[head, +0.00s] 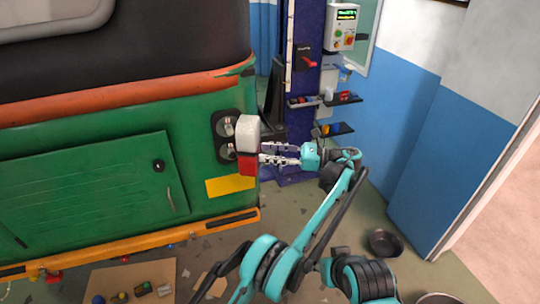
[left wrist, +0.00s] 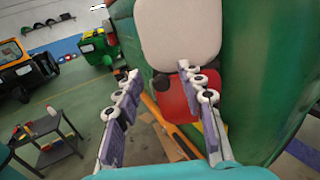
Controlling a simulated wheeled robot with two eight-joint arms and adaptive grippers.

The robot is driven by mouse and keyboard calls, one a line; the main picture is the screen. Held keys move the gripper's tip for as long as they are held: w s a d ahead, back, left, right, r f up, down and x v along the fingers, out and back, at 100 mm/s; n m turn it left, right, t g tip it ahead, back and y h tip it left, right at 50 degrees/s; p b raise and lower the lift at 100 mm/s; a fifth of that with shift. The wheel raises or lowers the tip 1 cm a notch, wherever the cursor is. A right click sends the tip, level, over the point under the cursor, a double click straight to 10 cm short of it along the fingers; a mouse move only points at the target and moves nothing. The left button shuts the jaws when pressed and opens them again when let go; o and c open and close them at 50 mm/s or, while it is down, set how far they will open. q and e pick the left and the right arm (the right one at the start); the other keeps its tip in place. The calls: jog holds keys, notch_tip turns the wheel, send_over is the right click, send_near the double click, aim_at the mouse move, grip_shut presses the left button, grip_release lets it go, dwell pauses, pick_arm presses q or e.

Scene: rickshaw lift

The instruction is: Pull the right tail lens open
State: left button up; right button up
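The right tail lens (head: 247,146), white above and red below, stands out from the dark lamp base (head: 222,142) on the rear corner of the green rickshaw (head: 95,150). Round bulbs show in the base. My left gripper (head: 263,153) is at the lens's right side, fingers pointing left at it. In the left wrist view, the fingers of the left gripper (left wrist: 159,76) are spread apart, and the lens (left wrist: 182,35) fills the view behind the right finger. I cannot tell whether a finger touches it. My right gripper is not in view.
A blue lift post (head: 304,70) with a control box (head: 344,27) and small shelves stands behind the gripper. A cardboard sheet (head: 130,280) with parts lies on the floor. A dark pan (head: 384,242) is at the right. A grey cart (left wrist: 58,150) shows in the left wrist view.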

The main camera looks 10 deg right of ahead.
aim_at(256, 127)
pick_arm(q)
notch_tip(256, 127, up, 9)
jog(key=shift+r, duration=0.1)
dwell(0.3)
